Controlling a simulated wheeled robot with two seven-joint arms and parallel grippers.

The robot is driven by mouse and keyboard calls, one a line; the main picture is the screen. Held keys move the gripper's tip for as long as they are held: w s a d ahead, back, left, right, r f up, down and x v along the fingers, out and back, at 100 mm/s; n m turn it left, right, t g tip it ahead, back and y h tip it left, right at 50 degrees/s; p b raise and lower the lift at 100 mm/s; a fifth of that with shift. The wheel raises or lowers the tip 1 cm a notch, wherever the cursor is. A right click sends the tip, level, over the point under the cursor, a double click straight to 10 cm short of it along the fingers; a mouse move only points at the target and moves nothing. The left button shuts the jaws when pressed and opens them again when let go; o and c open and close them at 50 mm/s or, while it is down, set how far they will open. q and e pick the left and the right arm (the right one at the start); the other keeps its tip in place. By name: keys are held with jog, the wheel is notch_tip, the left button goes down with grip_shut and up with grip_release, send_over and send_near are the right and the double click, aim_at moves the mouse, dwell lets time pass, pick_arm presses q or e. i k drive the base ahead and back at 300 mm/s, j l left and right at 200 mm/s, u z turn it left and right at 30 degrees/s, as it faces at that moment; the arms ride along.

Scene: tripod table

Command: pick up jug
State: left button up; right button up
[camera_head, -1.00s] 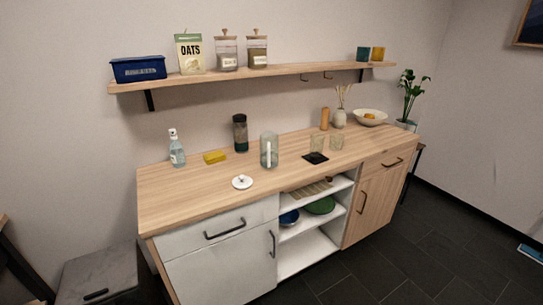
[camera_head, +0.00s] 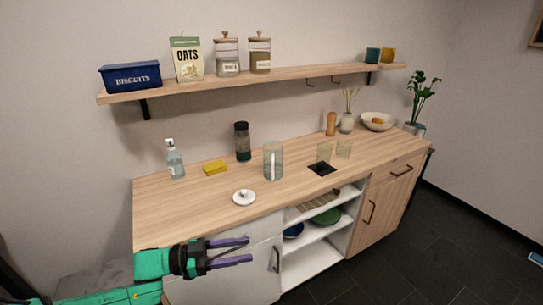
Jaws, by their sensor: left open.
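The jug (camera_head: 273,162) is a clear, greenish glass vessel with a pale handle facing me. It stands upright on the wooden counter, near the middle. A round white lid with a knob (camera_head: 244,197) lies on the counter in front of it, to the left. My left gripper (camera_head: 250,251) comes in from the lower left with two purple fingers spread apart and nothing between them. It is in front of the cabinet, below and nearer than the jug, well apart from it. My right gripper does not show.
On the counter (camera_head: 165,215) stand a spray bottle (camera_head: 175,160), a yellow sponge (camera_head: 215,168), a dark tall container (camera_head: 242,142) and two glasses (camera_head: 325,151) by a black coaster (camera_head: 322,169). A wall shelf (camera_head: 300,77) hangs above. The counter's front left is clear.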

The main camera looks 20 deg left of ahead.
aim_at(273, 165)
jog(key=i+j, duration=0.8)
jog(key=i, duration=0.25)
